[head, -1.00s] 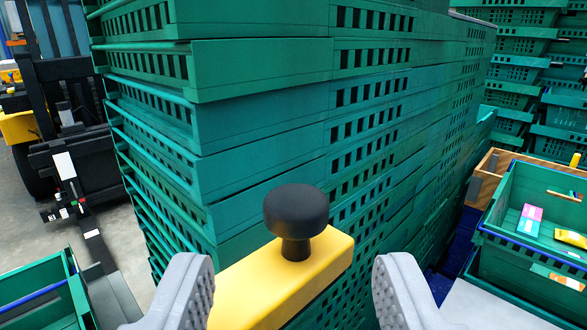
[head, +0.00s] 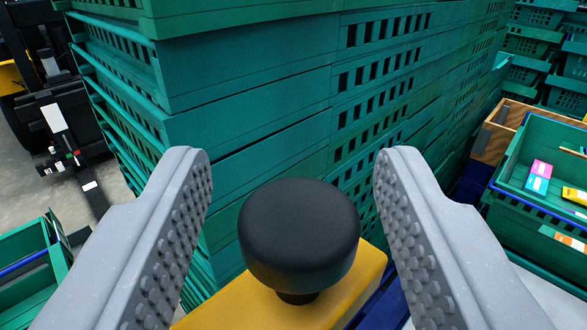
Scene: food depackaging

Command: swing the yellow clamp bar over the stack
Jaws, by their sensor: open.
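The yellow clamp bar (head: 352,287) is at the bottom centre of the head view, with a round black knob (head: 299,235) standing on its end. My gripper (head: 291,165) is open, with one grey studded finger on each side of the knob. A gap shows between each finger and the knob, and nothing is held. The tall stack of green crates (head: 250,95) rises right behind the bar and knob. The rest of the bar runs out of view at the bottom.
A green crate (head: 507,200) with small coloured packets stands at the right, by a wooden box (head: 492,140). More stacked green crates (head: 525,45) are at the back right. A black forklift-like machine (head: 60,120) and another green crate (head: 28,245) are at the left.

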